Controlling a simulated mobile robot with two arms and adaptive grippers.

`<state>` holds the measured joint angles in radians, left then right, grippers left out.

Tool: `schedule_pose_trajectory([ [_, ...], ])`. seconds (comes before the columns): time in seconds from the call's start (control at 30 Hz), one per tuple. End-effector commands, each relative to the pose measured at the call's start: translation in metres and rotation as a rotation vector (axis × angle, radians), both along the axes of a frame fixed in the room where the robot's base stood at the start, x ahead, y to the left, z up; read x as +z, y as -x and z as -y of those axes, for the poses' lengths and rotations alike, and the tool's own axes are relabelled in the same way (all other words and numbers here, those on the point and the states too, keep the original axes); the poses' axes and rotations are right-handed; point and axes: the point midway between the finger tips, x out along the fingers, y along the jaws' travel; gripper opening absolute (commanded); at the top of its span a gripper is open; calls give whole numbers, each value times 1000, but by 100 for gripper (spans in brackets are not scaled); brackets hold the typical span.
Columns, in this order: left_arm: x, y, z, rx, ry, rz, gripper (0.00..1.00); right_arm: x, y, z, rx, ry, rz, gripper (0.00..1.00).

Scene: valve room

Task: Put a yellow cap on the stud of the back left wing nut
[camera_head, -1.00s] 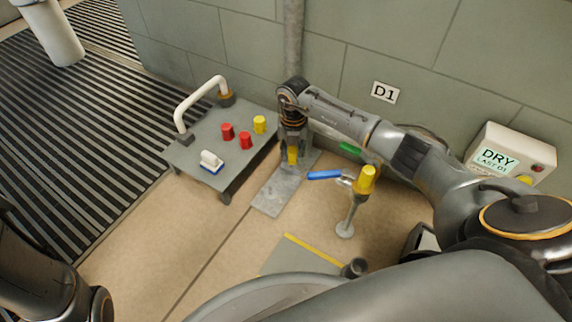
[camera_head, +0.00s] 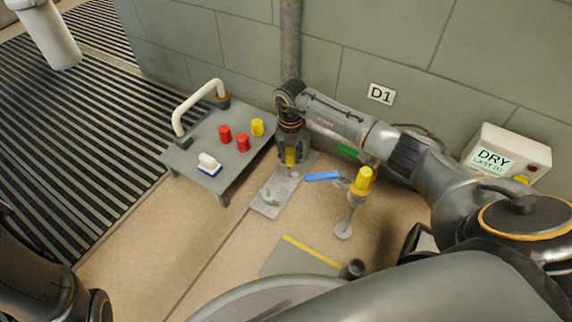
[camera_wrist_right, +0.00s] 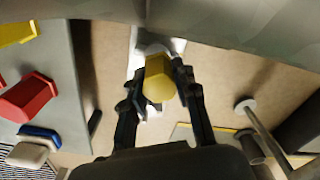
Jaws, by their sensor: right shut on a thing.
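My right gripper (camera_head: 291,158) points down and is shut on a yellow cap (camera_wrist_right: 158,78). The cap also shows between its fingers in the head view (camera_head: 290,157). They are over the far part of a grey metal plate (camera_head: 266,207) on the floor. A pale wing nut (camera_head: 271,196) stands on the plate's nearer part. The back of the plate is mostly hidden by the gripper. In the right wrist view, pale metal shows just behind and below the cap; I cannot tell whether the cap touches a stud. My left gripper is out of view.
A low grey table (camera_head: 190,157) at left carries red caps (camera_head: 242,143), another yellow cap (camera_head: 257,127) and a white-and-blue block (camera_head: 209,164). Right of the plate stands a pipe with a blue lever (camera_head: 322,176) and yellow top (camera_head: 363,179). The wall is close behind.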

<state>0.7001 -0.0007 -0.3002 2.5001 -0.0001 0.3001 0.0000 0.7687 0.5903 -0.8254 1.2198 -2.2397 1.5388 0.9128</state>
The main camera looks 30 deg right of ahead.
Motion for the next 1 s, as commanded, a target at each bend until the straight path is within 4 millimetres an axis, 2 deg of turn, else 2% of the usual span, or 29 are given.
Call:
schedule_pose_trajectory([
  [0.03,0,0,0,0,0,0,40,5,-7,0,9,-3,21,8],
  [0.83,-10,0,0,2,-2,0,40,-16,-7,-6,12,-4,11,8],
  [0.87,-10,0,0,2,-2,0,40,-17,-7,-6,13,-4,11,5],
  [1.0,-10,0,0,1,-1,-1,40,-18,-5,-6,14,-4,7,4],
])
